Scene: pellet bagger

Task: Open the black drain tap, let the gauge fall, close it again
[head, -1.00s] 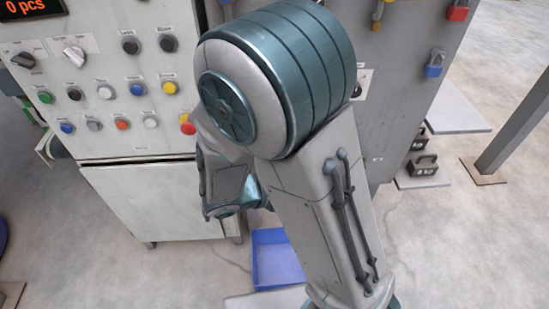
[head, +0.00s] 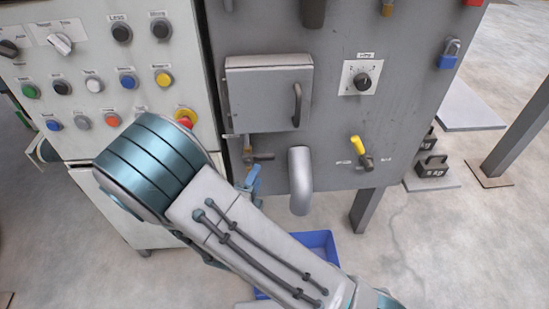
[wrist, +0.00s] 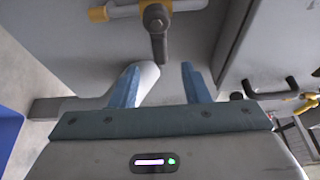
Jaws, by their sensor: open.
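In the wrist view a tap with a dark lever (wrist: 157,32) and brass-coloured fittings is at the top centre, ahead of my open gripper (wrist: 158,84). The gripper's two blue fingers are apart from the lever, with nothing gripped between them. In the head view a small brass-and-dark tap (head: 258,157) sits below the grey door, and my gripper (head: 252,181) is just below it, partly hidden by my arm. I cannot be sure that both views show the same tap. No gauge can be made out.
A grey spout (head: 300,180) hangs right of my gripper. A yellow-handled tap (head: 359,150) is farther right, below a dial knob (head: 362,81). A door (head: 262,95) with a handle is above. A blue bin (head: 318,243) stands on the floor. Buttons fill the left panel.

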